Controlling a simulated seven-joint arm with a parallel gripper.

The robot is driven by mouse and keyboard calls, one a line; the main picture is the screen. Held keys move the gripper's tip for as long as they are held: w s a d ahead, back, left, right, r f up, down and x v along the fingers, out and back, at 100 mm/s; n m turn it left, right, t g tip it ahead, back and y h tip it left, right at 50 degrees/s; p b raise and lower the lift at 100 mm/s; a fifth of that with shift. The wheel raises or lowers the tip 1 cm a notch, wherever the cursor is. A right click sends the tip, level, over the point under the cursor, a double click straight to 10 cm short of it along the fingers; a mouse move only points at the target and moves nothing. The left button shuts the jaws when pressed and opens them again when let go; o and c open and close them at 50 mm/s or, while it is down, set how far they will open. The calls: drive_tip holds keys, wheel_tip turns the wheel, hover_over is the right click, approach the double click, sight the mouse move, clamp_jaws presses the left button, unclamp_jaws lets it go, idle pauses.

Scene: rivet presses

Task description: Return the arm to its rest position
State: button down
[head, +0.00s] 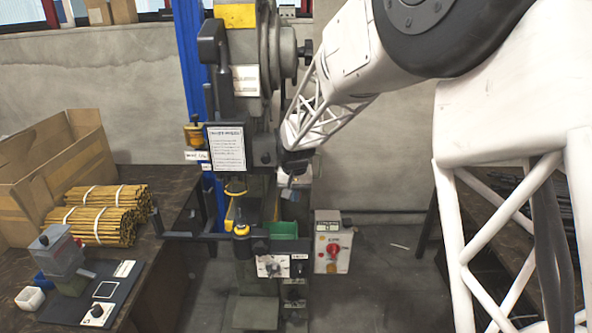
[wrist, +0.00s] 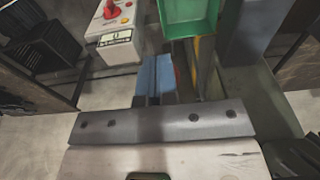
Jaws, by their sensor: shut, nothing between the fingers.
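My white lattice arm (head: 345,62) reaches in from the upper right in the head view. My gripper (head: 288,190) hangs at its end, in front of the right side of the rivet press (head: 245,110), above the green bin (head: 283,229). It is small and partly blended with the press there. It is shut with nothing held. In the wrist view a grey bolted bar and a pale plate of my wrist fill the lower part, and the green bin (wrist: 188,18) shows beyond at the top. Whether the gripper touches the press cannot be told.
A control box (head: 333,242) with a red knob stands right of the press. At left, a bench holds bundled sticks (head: 103,213), a cardboard box (head: 55,165) and a small grey device (head: 62,258). A dark rack (head: 500,200) stands at right. Floor between is mostly clear.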

drive_tip(key=s+d+r, duration=0.6)
drive_tip(key=s+d, duration=0.1)
drive_tip(key=s, duration=0.3)
drive_tip(key=s+d+r, duration=0.6)
drive_tip(key=s, duration=0.5)
drive_tip(key=s+d, duration=0.3)
drive_tip(key=s, duration=0.8)
drive_tip(key=s+d+t, duration=0.1)
drive_tip(key=s+d, duration=0.3)
drive_tip(key=s, duration=0.7)
drive_tip(key=shift+s, duration=0.25)
drive_tip(key=shift+r, duration=0.1)
